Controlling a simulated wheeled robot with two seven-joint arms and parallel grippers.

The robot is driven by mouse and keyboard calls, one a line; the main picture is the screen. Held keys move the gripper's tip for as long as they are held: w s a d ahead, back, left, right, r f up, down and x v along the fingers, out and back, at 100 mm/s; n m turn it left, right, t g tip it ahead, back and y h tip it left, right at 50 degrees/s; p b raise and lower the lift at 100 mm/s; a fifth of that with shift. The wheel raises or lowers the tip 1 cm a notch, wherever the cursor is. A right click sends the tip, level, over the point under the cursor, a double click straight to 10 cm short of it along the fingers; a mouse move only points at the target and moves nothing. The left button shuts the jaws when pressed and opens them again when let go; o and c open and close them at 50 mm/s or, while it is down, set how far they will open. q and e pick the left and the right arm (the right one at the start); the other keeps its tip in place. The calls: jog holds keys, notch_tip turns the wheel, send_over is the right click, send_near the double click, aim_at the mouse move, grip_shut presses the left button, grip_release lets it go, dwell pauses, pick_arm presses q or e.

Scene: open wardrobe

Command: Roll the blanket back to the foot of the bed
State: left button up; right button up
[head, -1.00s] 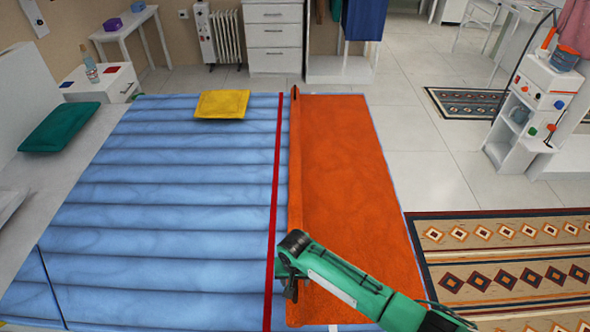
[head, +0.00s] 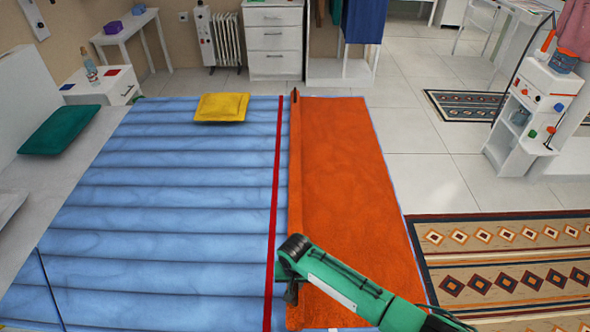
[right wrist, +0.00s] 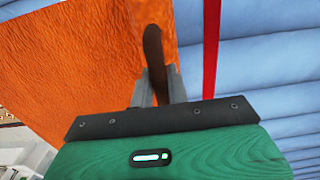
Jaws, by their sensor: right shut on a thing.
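The orange blanket (head: 350,180) covers the right part of the blue bed (head: 180,220) in the head view. Its left edge forms a narrow raised strip beside the red stripe (head: 275,190). A small dark tab (head: 295,94) shows at the far end of that edge. My right gripper (head: 290,292) is at the near end of the same edge. In the right wrist view, its fingers (right wrist: 158,88) are shut on a dark brown tab (right wrist: 153,52) at the orange blanket's edge. The finger contact is partly hidden in the head view. My left gripper is not in view.
A yellow cushion (head: 221,107) lies on the bed's far side, a green pillow (head: 60,134) at the left. A white nightstand (head: 104,88) stands at the far left. The tiled floor right of the bed (head: 425,180) is clear, with a patterned rug (head: 510,255) nearer.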

jog(key=shift+d+p, duration=2.15)
jog(key=shift+d, duration=1.9)
jog(key=shift+d+p, duration=1.6)
jog(key=shift+d, duration=2.4)
jog(key=shift+d+p, duration=1)
jog(key=shift+d, duration=3)
